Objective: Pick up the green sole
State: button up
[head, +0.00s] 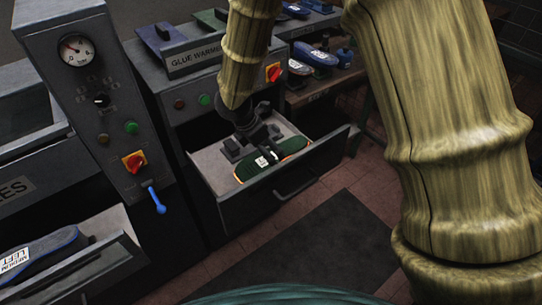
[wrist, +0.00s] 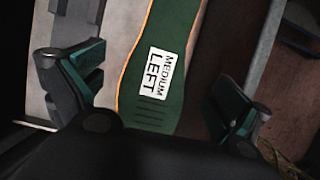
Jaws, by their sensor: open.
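The green sole (head: 273,160) has an orange edge and a white label. It lies in the open drawer (head: 221,180) of the glue warmer. In the wrist view the green sole (wrist: 150,100) runs up the middle, and its label reads "MEDIUM LEFT". My gripper (head: 256,140) is over the drawer at the sole. In the wrist view my gripper (wrist: 160,92) is open, with one finger on each side of the sole and a visible gap to each. The sole's near end is hidden behind my gripper's body.
A control panel with a gauge (head: 77,50) and a blue lever (head: 156,200) stands left of the drawer. A blue sole (head: 40,258) lies in another drawer at lower left. More soles or shoes (head: 316,54) sit on a shelf behind. The drawer walls surround the sole closely.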

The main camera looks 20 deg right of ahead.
jog(key=shift+p+x, duration=0.3)
jog(key=shift+x, duration=1.4)
jog(key=c, duration=1)
